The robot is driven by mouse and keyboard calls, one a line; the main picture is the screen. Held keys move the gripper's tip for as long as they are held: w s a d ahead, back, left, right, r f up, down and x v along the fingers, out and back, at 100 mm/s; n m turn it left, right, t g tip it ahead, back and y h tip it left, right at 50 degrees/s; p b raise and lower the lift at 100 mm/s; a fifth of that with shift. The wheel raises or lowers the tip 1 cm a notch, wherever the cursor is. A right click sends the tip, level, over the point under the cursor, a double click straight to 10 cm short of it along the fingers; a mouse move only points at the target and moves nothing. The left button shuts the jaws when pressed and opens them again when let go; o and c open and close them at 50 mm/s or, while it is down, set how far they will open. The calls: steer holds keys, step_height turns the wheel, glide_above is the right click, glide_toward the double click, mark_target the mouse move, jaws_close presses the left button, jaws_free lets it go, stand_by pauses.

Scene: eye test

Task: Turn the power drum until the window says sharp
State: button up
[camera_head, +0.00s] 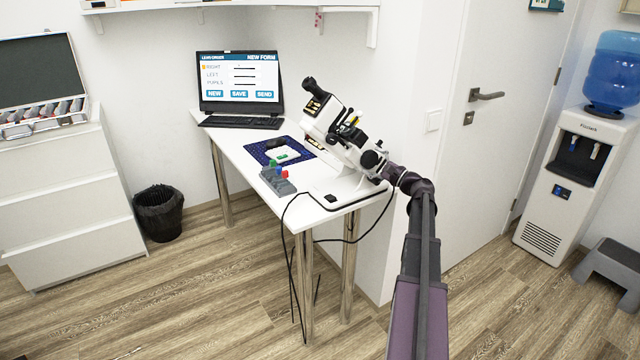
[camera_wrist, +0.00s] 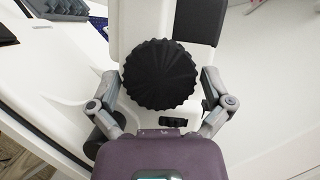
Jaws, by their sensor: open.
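The white lens-measuring instrument (camera_head: 345,140) stands on the desk with its black eyepiece tilted up to the left. The power drum is a round black ribbed knob (camera_wrist: 160,75) in the middle of the wrist view; a black knob that looks like it shows on the instrument's lower right side (camera_head: 370,159) in the head view. My gripper (camera_wrist: 160,98) is open, with one finger on each side of the drum in the picture. I see gaps on both sides and cannot tell the depth. No window wording is legible in either view.
The white desk (camera_head: 240,145) also holds a monitor (camera_head: 240,82) with an order form, a keyboard (camera_head: 242,122), a blue mat (camera_head: 265,146) and a grey rack (camera_head: 277,180) with coloured pieces. Black cables hang off the front edge. A wall stands close behind the instrument.

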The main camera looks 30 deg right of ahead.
steer(key=shift+f+m, duration=0.1)
steer(key=shift+m, duration=0.2)
steer(key=shift+a+f+m+t+b, duration=0.1)
steer(key=shift+m+t+b, duration=0.4)
steer(key=shift+m, duration=0.7)
steer(key=b+v, duration=0.4)
steer(key=v, duration=1)
steer(key=w+a+r+n+g+p, duration=0.1)
steer(key=a+n+g+p, duration=0.3)
steer(key=a, duration=0.7)
steer(key=w+a+r+n+g+y+p, duration=0.1)
steer(key=w+a+r+n+g+p, duration=0.1)
steer(key=a+p, duration=0.7)
steer(key=w+a+r+n+g+p, duration=0.2)
steer(key=a+n+g+p, duration=0.4)
steer(key=a, duration=0.8)
steer(key=shift+w+g+y+p, duration=0.4)
steer(key=shift+w+g, duration=0.1)
steer(key=shift+w, duration=0.3)
steer(key=shift+a, duration=0.15)
